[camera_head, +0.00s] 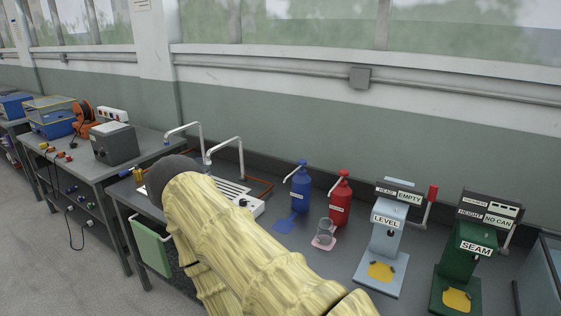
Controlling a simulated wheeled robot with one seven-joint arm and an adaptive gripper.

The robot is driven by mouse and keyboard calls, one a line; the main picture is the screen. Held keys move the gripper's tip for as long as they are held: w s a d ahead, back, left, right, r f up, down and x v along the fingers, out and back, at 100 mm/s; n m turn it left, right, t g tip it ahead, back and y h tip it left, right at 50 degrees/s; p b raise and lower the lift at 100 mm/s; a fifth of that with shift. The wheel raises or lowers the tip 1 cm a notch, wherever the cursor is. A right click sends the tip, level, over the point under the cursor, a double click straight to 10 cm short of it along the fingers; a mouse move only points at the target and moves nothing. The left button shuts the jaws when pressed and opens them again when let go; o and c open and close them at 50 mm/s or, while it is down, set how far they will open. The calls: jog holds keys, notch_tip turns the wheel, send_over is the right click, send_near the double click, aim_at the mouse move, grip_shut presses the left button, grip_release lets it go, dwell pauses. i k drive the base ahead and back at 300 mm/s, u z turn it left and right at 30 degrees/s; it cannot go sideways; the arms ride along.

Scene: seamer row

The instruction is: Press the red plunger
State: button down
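A red pump bottle (340,203) with a white label and a red pump top with a pale spout stands upright on the grey bench, right of the picture's middle. A clear glass (324,232) stands on a pink mat (318,246) in front of it. My thick yellow arm crosses the lower middle of the picture, left of the bottles. My gripper does not show, so its state and its distance from the bottle are hidden.
A pale machine marked LEVEL (385,238), with a red-handled lever (431,193), and a green machine marked SEAM (472,255) stand to the right. Curved taps (226,143) stand behind my arm. A grey box (114,144) sits on the left bench. A wall runs behind.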

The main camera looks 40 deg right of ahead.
aim_at(342, 173)
jog(key=u, duration=0.65)
jog(key=k, duration=1.35)
jog(key=z, duration=1.6)
jog(key=i, duration=0.5)
jog(key=z, duration=0.05)
